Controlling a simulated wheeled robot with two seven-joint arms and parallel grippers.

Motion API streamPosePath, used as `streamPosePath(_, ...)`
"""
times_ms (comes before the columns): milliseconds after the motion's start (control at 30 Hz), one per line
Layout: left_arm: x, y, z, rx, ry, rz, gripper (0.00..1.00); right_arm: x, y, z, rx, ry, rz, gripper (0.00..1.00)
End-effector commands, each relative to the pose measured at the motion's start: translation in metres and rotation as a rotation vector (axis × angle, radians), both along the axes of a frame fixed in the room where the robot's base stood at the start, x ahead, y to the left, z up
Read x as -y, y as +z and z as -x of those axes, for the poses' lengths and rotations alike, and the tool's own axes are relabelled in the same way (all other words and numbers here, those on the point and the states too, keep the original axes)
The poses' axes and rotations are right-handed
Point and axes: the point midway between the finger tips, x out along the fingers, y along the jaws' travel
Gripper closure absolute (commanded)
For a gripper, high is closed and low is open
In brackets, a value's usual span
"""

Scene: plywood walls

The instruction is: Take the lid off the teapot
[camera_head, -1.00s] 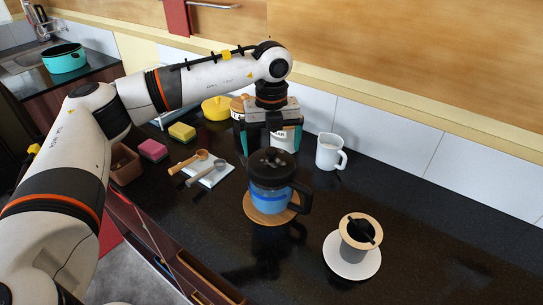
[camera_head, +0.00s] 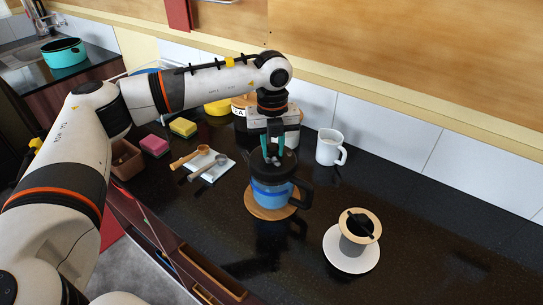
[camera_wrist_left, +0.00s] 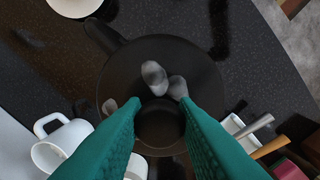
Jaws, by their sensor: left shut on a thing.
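The teapot (camera_head: 270,193) has a see-through body with blue in it and a black handle. It stands upright on a round wooden coaster (camera_head: 254,211). Its black lid (camera_head: 256,170) sits on top and also fills the middle of the left wrist view (camera_wrist_left: 195,72). My left gripper (camera_head: 271,159) points straight down over the lid, with its teal fingers on the lid's knob. In the left wrist view the two fingers (camera_wrist_left: 160,104) reach in over the lid's centre. They partly hide the knob. I see no clear gap between lid and pot. My right gripper is not in view.
A white mug (camera_head: 329,149) stands behind to the right. A dripper on a white saucer (camera_head: 350,262) stands at the front right. Spoons on a white tray (camera_head: 213,172) lie to the left, with sponges (camera_head: 183,128) beyond. Jars stand behind the gripper. The right counter is clear.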

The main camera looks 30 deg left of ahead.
Motion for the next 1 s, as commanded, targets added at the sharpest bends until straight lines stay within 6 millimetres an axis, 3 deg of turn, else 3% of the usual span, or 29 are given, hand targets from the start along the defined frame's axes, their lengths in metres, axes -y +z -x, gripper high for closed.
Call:
streamPosePath(467, -0.002, -0.003, 0.003, -0.016, 0.001, -0.008, 0.97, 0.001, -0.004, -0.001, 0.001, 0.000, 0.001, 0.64)
streamPosePath(800, -0.002, 0.063, 0.001, -0.006, 0.002, -0.005, 0.97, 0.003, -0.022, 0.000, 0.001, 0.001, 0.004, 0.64)
streamPosePath(1000, -0.002, 0.091, 0.001, -0.007, 0.001, -0.005, 0.97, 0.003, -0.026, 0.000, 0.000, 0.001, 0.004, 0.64)
